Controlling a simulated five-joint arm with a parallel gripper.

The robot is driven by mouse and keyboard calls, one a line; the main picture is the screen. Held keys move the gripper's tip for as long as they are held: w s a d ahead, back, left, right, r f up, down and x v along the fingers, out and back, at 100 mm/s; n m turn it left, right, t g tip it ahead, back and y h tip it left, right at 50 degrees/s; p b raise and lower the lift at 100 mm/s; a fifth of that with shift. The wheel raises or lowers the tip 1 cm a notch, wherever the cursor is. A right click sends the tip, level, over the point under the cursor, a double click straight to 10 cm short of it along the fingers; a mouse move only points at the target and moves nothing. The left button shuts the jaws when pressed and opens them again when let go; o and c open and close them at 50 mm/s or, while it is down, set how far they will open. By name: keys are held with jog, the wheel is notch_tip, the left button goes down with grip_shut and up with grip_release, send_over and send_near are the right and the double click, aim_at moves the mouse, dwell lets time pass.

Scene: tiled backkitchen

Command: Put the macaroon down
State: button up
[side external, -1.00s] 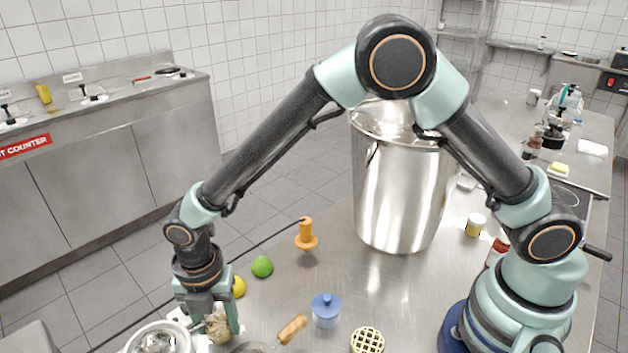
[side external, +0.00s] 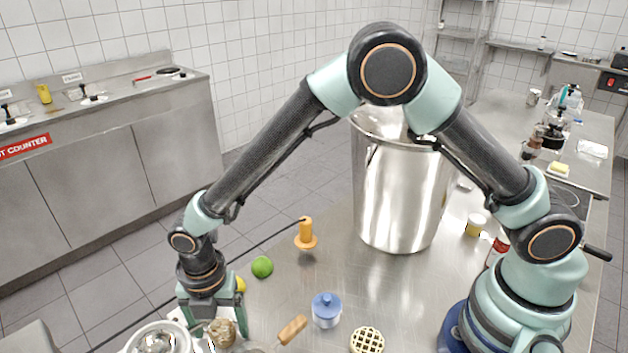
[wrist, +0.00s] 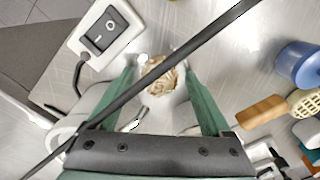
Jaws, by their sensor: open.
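The macaroon (side external: 222,333) is a rough, pale brown lump low in the side view, at my gripper (side external: 212,325). In the wrist view the macaroon (wrist: 161,83) sits between the two green fingers of my gripper (wrist: 160,78), near their tips. The fingers are spread wide, with a gap on each side of the macaroon. It appears to rest on the steel counter (wrist: 225,85); its underside is hidden.
A switch box (wrist: 105,35) and a dark cable (wrist: 180,55) lie close by. A tall pot (side external: 398,195) stands further back.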

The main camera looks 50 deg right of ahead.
aim_at(219, 324)
notch_tip(219, 324, up, 12)
dwell(0.4)
notch_tip(219, 324, down, 12)
jog(key=shift+f, duration=0.1)
jog(key=shift+r, duration=0.8)
